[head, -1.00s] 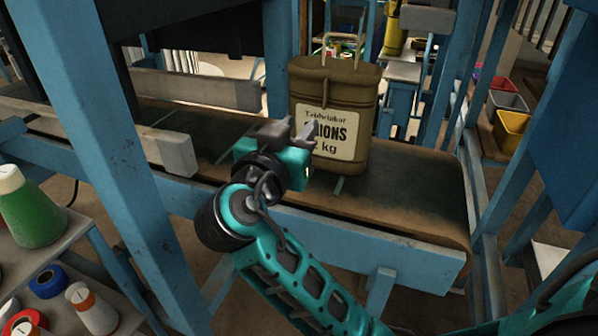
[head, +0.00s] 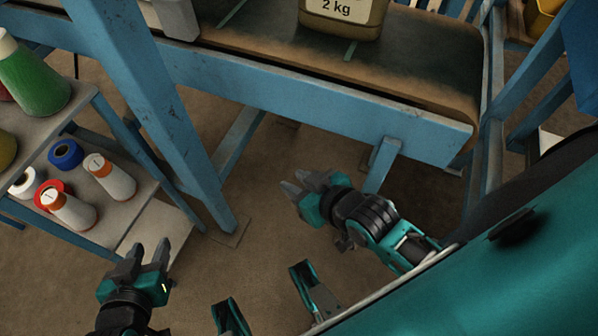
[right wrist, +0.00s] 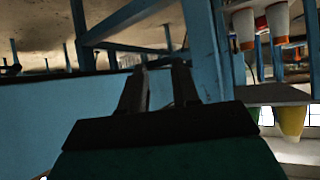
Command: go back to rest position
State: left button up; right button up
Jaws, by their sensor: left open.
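My left gripper (head: 148,252) is open and empty at the lower left of the head view, beside the shelf rack. My right gripper (head: 292,188) is in front of the conveyor's blue frame, below belt height in the picture, with nothing between its fingers. In the right wrist view its two dark fingers (right wrist: 160,85) stand a little apart with an empty gap.
A blue post (head: 150,110) rises between rack and conveyor. The conveyor's blue rail (head: 300,100) crosses the view. Bare floor (head: 260,235) lies between the grippers.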

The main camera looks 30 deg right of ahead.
pick_arm(q)
jog(key=shift+r, duration=0.1)
pick_arm(e)
jog(key=shift+s, duration=0.15)
pick_arm(q)
notch_tip(320, 180, up, 8)
jog(key=s+a+y+p, duration=0.1)
jog(key=a+p, duration=0.1)
jog(key=p, duration=1)
jog(key=shift+s+a, duration=0.3)
jog(key=shift+a, duration=0.1)
pick_arm(e)
notch_tip(320, 180, up, 8)
jog(key=s+d, duration=0.1)
jog(key=d, duration=0.1)
jog(key=shift+s+d+h, duration=0.25)
jog(key=shift+d+h, duration=0.15)
